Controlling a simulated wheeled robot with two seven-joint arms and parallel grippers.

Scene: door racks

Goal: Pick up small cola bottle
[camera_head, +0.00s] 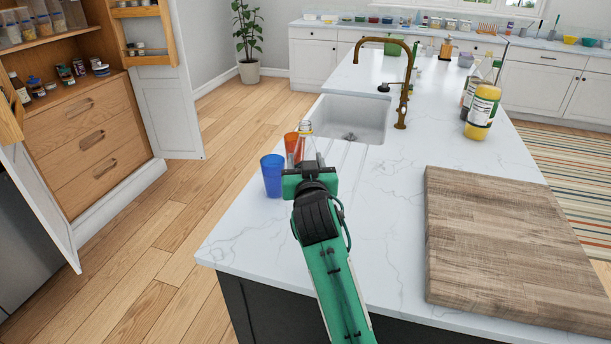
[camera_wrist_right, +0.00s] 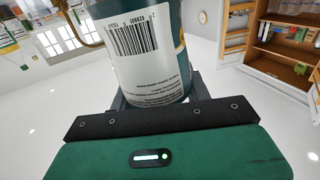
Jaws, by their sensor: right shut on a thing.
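The small bottle, taken as the cola bottle (camera_head: 307,143), stands upright at my right gripper (camera_head: 308,164), near the left edge of the white island. Its clear neck and shoulder show above the gripper in the head view; its lower part is hidden behind the gripper. In the right wrist view the bottle (camera_wrist_right: 150,72) fills the space between the dark fingers, with a white barcode label facing the camera. The right gripper is shut on it. I cannot tell whether its base touches the counter. My left gripper is not in view.
Behind are a sink (camera_head: 345,115) and a brass faucet (camera_head: 405,85). A wooden board (camera_head: 510,235) lies at right, with bottles (camera_head: 482,108) beyond. The counter between is clear.

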